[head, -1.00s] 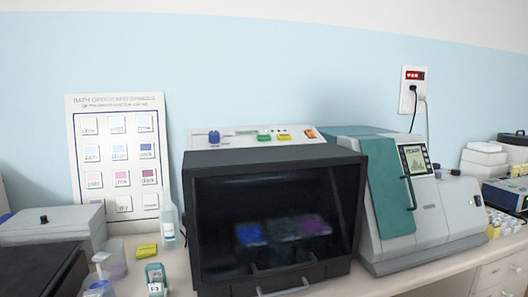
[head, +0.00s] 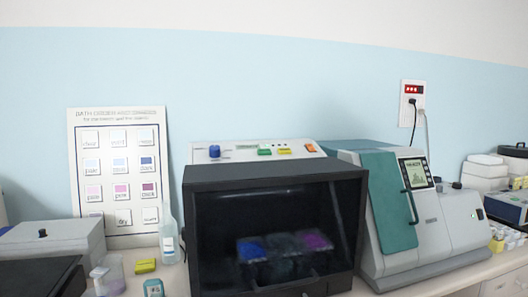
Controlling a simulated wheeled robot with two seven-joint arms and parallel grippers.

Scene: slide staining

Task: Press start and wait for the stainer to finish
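The stainer, with a black front hood (head: 278,172), stands in the middle of the bench. Its dark window is down, and blue (head: 252,249) and purple (head: 316,241) baths show dimly behind it. On its light top panel (head: 240,151) are a blue knob (head: 214,151), green buttons (head: 264,151) and an orange switch (head: 312,148). The panel's small markings are too small to read. Neither of my grippers is in view.
A teal and grey machine (head: 395,185) with a small lit screen (head: 416,173) stands right of the stainer. A wall outlet (head: 412,100) is above it. A colour chart (head: 119,177), a bottle (head: 170,243), a yellow block (head: 145,266) and a grey box (head: 50,238) are at left.

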